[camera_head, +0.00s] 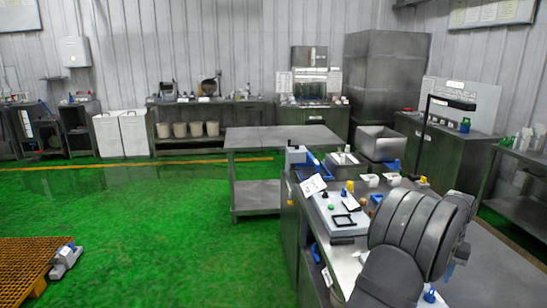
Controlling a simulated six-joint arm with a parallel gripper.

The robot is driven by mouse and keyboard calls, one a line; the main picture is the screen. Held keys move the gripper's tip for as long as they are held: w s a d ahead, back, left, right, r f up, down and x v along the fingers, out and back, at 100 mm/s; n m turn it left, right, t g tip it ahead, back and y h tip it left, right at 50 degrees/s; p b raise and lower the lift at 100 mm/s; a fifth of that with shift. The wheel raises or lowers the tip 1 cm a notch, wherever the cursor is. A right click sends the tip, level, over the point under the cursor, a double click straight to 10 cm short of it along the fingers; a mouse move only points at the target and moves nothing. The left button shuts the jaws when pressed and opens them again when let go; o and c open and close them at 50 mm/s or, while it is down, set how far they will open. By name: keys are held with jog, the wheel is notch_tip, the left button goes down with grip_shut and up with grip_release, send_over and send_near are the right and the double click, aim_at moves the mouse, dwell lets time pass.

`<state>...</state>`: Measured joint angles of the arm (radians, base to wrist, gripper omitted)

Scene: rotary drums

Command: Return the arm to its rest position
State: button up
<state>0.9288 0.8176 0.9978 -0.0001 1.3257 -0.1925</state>
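My arm shows as dark grey, ribbed, rounded links at the lower right, over the near end of the metal bench (490,282). The links bend upward and then to the right, and they hide part of the bench. My gripper cannot be made out; it is either behind the links or outside the picture. I cannot tell whether it holds anything.
A control box (340,212) with buttons and small coloured items stands on the bench, left of my arm. A grey bin (378,142) and a black stand (425,135) are behind. A metal table (283,137) stands farther left. Open green floor (150,225) lies left.

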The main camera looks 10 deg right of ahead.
notch_tip(320, 180, up, 12)
jog(key=s+d+f+m+t+h, duration=0.1)
jog(key=s+d+f+t+h, duration=0.2)
jog(key=s+f+h, duration=0.5)
jog(key=shift+s+d+f+m, duration=0.35)
jog(key=shift+s+f, duration=0.4)
jog(key=shift+f, duration=0.95)
dwell(1.1)
